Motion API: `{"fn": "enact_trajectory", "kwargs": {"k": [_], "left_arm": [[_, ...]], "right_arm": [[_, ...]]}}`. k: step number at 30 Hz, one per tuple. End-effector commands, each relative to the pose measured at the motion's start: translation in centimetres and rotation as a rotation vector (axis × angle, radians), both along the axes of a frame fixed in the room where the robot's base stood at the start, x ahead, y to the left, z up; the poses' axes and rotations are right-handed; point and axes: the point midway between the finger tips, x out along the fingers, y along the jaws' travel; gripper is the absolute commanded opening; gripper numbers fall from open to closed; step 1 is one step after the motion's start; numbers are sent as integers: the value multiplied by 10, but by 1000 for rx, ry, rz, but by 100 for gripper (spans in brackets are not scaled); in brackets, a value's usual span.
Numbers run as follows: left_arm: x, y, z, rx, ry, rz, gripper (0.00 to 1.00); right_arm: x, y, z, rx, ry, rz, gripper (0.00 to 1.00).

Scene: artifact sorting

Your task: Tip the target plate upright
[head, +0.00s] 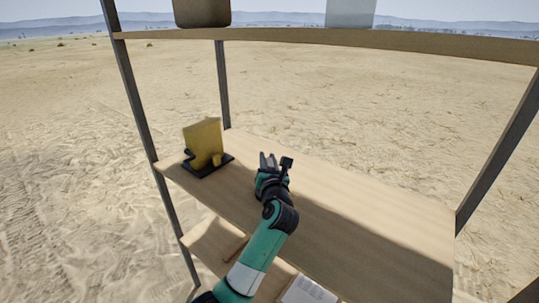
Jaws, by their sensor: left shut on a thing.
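A yellow upright piece with an irregular outline (203,139) stands on a dark flat base (217,168) at the left end of the middle shelf. I cannot tell whether it is the target plate, and no other plate shows clearly. My left gripper (268,160) is over the middle shelf, to the right of the yellow piece and apart from it. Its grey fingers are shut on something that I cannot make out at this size. My right gripper is not in view.
The middle shelf (350,220) is bare to the right of my left arm. The upper shelf (400,42) holds a brown container (202,12) and a pale grey block (350,13). A white item (307,291) lies on the lower shelf. Dark posts (500,150) stand at the corners.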

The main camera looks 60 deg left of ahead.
Motion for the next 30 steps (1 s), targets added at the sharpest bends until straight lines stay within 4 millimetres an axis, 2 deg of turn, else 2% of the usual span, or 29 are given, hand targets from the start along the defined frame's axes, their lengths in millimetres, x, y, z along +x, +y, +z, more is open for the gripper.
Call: {"fn": "enact_trajectory", "kwargs": {"k": [3, 12, 28, 29, 30], "left_arm": [[-2, 1, 3, -25, -73, -1, 0], [-7, 2, 1, -72, -209, -1, 0], [-8, 3, 0, -85, -244, 0, 0], [-8, 3, 0, -85, -244, 0, 27], [-8, 3, 0, -85, -244, 0, 34]], "right_arm": [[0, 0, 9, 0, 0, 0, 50], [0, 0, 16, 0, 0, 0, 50], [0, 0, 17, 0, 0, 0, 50], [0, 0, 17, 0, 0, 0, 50], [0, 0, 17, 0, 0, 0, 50]]}}
